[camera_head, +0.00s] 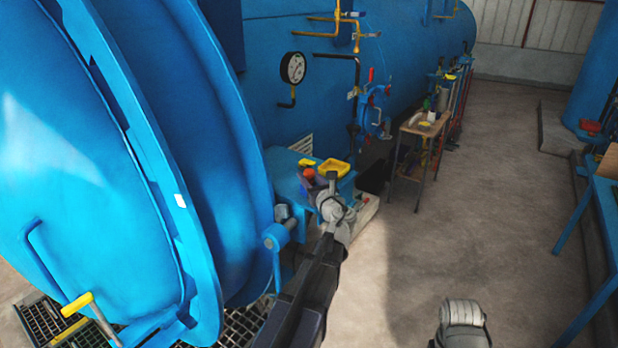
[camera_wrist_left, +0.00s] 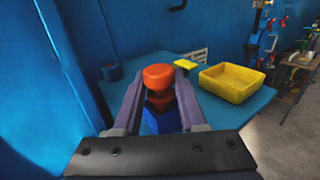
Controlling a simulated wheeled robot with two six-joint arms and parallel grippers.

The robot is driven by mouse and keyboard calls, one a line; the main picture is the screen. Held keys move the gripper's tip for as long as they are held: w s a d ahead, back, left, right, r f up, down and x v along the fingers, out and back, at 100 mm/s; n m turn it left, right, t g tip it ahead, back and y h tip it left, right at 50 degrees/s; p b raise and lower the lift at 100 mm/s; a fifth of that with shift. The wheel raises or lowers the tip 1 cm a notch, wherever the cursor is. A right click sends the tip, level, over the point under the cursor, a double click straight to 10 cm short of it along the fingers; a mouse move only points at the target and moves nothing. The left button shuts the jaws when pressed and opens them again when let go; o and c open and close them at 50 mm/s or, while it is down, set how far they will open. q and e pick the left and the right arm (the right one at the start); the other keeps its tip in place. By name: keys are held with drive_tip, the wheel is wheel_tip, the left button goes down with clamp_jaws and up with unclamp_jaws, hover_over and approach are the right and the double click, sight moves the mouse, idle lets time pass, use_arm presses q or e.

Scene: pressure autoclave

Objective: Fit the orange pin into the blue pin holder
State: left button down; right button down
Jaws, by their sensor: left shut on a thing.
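The orange pin (camera_head: 309,174) is at the blue side table beside the vessel. In the left wrist view the orange pin (camera_wrist_left: 157,76) stands upright between the fingers, its wide head above a darker red-orange lower part. My left gripper (camera_head: 322,182) is shut on it; its fingers (camera_wrist_left: 159,92) flank the pin just below the head. A darker blue block (camera_wrist_left: 162,121), which looks like the blue pin holder, shows directly below the pin between the fingers. Whether the pin's lower end is inside it is hidden.
A yellow tray (camera_wrist_left: 232,83) and a small flat yellow piece (camera_wrist_left: 186,64) lie on the blue table (camera_wrist_left: 232,113). The large blue vessel door (camera_head: 120,150) stands close on the left. A wooden stand (camera_head: 410,158) is farther back.

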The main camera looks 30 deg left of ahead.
use_arm(q)
drive_tip(key=shift+f, duration=0.2)
drive_tip(key=shift+c, duration=1.9)
unclamp_jaws()
drive_tip(key=shift+r, duration=0.1)
drive_tip(key=v, duration=0.7)
drive_tip(key=shift+s+d, duration=0.25)
drive_tip(key=shift+d, duration=0.05)
